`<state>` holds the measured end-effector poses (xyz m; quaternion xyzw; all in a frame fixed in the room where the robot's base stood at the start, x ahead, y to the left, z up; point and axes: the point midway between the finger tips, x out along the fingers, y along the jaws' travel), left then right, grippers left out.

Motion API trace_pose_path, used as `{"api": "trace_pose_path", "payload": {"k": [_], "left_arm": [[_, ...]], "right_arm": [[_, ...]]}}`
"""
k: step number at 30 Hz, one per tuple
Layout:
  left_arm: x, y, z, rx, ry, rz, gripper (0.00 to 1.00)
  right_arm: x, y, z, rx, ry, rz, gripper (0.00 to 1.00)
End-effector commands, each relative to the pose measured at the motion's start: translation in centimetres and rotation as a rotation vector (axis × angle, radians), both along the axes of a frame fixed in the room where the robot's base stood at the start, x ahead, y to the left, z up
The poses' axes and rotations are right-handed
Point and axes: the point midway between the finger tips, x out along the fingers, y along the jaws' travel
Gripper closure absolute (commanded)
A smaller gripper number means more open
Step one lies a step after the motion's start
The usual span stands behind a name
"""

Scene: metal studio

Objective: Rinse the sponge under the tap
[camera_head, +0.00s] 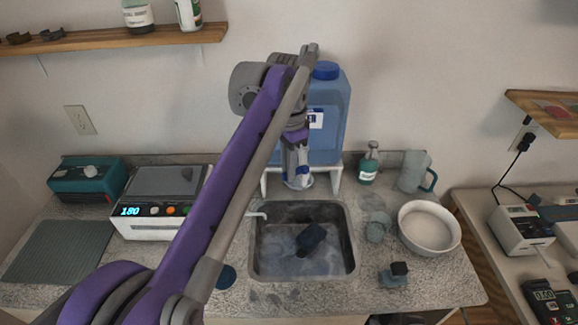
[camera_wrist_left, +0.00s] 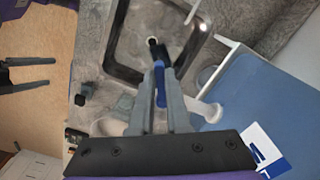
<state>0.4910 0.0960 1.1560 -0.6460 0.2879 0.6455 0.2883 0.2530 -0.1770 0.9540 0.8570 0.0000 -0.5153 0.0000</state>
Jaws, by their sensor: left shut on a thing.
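A dark blue-grey block (camera_head: 311,237), which looks like the sponge, lies tilted in the sink (camera_head: 349,262). A blue water container (camera_head: 329,125) stands behind the sink, with its tap above the sink's back edge. My left gripper (camera_head: 298,182) is at this tap. In the left wrist view its fingers (camera_wrist_left: 158,95) are shut on a slim blue part (camera_wrist_left: 160,78), which looks like the tap's handle. Whether water runs is hard to tell. My right gripper (camera_wrist_left: 28,74) shows at the left of the left wrist view, its dark fingers apart and empty.
A white bowl (camera_head: 429,228), a green bottle (camera_head: 369,165) and a grey jug (camera_head: 413,172) stand right of the sink. A small black block (camera_head: 399,268) sits on a blue-grey piece near the front. A device with a lit display (camera_head: 160,208) stands at left.

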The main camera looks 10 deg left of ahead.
Motion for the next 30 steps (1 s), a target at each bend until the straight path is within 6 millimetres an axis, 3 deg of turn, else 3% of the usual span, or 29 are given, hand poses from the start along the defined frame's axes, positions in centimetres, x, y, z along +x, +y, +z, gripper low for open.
{"api": "trace_pose_path", "payload": {"k": [18, 30], "left_arm": [[1.5, 0.9, 0.2, 0.0, 0.0, -0.375, 1.0], [2.2, 1.1, 0.1, 0.001, -0.001, -0.533, 1.0]], "right_arm": [[1.3, 0.0, 2.9, 0.0, -0.024, 0.0, 0.0], [1.7, 0.0, 3.7, 0.0, -0.032, 0.0, 0.0]]}}
